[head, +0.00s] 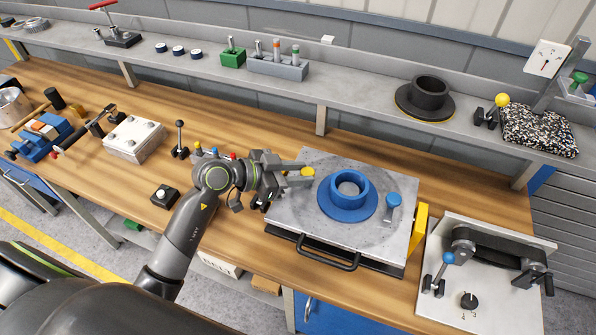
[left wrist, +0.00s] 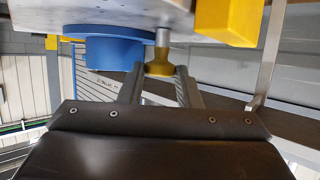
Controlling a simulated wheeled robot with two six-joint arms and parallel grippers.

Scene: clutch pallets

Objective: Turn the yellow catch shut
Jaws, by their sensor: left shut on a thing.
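The yellow catch (head: 308,172) is a small round knob at the left edge of the grey metal pallet (head: 292,222). My left gripper (head: 303,172) reaches it from the left and is shut on it. In the left wrist view the yellow catch (left wrist: 158,71) sits between the two fingertips, below a metal stem. A blue flanged ring (head: 348,193) lies on the middle of the pallet. A blue catch (head: 394,204) stands at the pallet's right side. My right gripper is in neither view.
The pallet has a black front handle (head: 328,256) and a yellow block (head: 418,232) at its right. A white plate with a belt drive (head: 495,247) stands further right. A black button box (head: 164,195) and a lever (head: 180,138) stand left of my gripper. A shelf runs behind.

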